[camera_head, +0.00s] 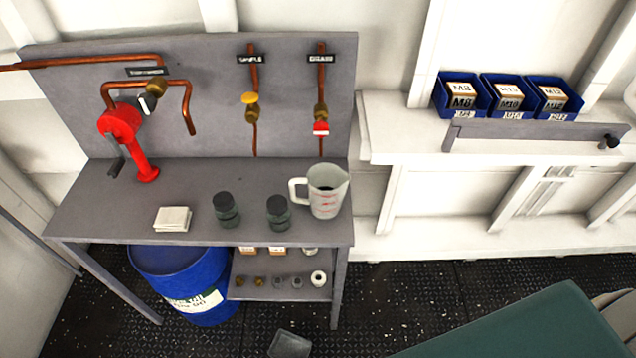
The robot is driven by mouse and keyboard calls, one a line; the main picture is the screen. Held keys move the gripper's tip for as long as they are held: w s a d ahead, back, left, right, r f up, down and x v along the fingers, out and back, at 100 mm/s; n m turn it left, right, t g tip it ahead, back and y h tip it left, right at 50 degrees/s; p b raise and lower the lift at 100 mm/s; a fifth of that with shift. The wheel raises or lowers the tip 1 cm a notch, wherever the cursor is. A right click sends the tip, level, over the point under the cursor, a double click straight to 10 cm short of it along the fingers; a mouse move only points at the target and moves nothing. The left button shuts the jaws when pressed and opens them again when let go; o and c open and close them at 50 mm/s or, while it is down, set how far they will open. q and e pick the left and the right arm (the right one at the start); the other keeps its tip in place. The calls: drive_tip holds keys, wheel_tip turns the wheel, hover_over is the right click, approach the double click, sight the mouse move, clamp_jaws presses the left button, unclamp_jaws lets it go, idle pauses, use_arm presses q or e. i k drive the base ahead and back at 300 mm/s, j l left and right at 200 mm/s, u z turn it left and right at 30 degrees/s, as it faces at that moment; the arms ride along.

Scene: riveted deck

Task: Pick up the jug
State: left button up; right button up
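The jug (326,192) is a translucent whitish measuring jug with red markings. It stands upright at the right end of the grey workbench (190,228). Its handle points left and its spout points right. Its inside looks dark, and I cannot tell what it holds. Neither of my grippers shows in the head view.
Two dark lidded jars (227,210) and a white folded cloth or pad (172,219) stand left of the jug. A red hand pump (122,130) and copper pipes with valves are behind. A blue drum (185,280) is underneath. Blue bins (508,97) sit on the right shelf.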

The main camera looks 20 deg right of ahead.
sight(327, 184)
drive_tip(key=k+z, duration=0.1)
drive_tip(key=k, duration=1)
